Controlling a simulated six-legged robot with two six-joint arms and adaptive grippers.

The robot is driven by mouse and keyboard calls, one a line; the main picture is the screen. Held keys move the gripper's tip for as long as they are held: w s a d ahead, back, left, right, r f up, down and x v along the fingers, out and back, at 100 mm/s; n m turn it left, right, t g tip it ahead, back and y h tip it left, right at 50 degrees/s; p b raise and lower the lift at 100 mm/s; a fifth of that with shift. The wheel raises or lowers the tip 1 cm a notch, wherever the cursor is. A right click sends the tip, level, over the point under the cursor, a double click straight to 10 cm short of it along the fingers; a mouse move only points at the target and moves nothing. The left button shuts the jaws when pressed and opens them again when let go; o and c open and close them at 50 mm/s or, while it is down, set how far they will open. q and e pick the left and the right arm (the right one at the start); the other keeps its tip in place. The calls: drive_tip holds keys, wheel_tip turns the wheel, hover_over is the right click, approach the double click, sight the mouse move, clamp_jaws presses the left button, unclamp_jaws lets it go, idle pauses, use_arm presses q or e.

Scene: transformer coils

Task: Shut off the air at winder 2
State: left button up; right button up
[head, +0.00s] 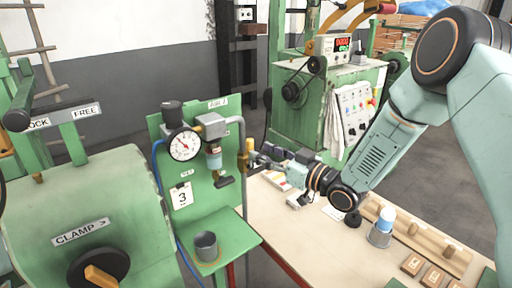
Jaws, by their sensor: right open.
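A green air panel (158,135) stands left of centre, with a small tag at its top that is too small to read surely. It carries a round white gauge (184,144), a regulator with a clear bowl (213,158) and a grey pipe (240,130) bending down its right side. A yellow-orange valve part (249,146) sits on that pipe. My right gripper (262,158) reaches in from the right, open, with its fingertips close beside the valve part. I cannot tell whether they touch it. My left gripper is out of view.
A grey cup (206,246) stands on the panel's green shelf. A green machine with a CLAMP label (80,232) fills the left. A pale bench (290,235) holds a blue-topped container (384,226) and wooden blocks.

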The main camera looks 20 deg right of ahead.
sight(252, 148)
drive_tip(key=x, duration=0.4)
drive_tip(key=shift+a, duration=0.2)
drive_tip(key=shift+s+d, duration=0.15)
drive_tip(key=shift+d, duration=0.1)
drive_tip(key=shift+a+f, duration=0.1)
drive_tip(key=shift+a, duration=0.15)
drive_tip(key=c, duration=0.5)
drive_tip(key=shift+d, duration=0.15)
clamp_jaws()
